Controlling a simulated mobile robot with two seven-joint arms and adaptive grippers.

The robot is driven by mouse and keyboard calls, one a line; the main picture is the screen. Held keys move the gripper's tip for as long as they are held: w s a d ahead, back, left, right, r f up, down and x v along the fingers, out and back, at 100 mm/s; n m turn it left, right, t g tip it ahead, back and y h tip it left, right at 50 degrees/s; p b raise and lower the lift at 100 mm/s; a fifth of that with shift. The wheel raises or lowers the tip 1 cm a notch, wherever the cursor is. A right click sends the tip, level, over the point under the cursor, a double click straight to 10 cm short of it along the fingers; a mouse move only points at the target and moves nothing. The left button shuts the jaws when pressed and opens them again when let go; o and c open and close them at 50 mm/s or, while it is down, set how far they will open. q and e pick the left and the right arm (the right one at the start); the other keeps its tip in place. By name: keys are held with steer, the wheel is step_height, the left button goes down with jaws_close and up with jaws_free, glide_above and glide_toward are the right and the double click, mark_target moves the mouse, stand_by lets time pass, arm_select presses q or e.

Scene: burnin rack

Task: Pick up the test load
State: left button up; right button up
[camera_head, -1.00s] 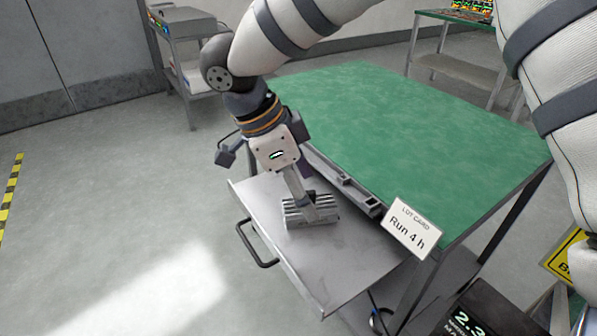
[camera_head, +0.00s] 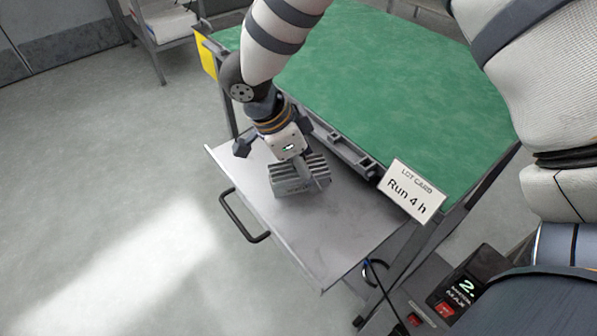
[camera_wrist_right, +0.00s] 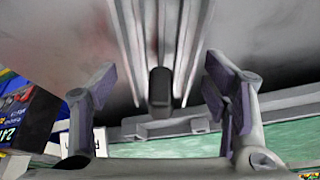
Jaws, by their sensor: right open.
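The test load looks like a grey metal block with fins on top (camera_head: 286,186), lying on the pulled-out metal drawer (camera_head: 330,232) under the green bench top. My right gripper (camera_head: 304,174) points down at the block and covers part of it. In the right wrist view the gripper (camera_wrist_right: 160,92) is open, with its two fingers apart to either side. The ridged block (camera_wrist_right: 133,35) and a dark rounded piece (camera_wrist_right: 160,88) on it show between the fingers. Contact with the fingers cannot be told. My left gripper is not in view.
The green bench top (camera_head: 400,85) rises behind the drawer, with a grey rail (camera_head: 345,152) along its edge. A lot card reading "Run 4 h" (camera_head: 411,190) stands at the corner. The drawer handle (camera_head: 240,220) faces open floor.

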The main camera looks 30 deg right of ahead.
steer(key=c, duration=1.6)
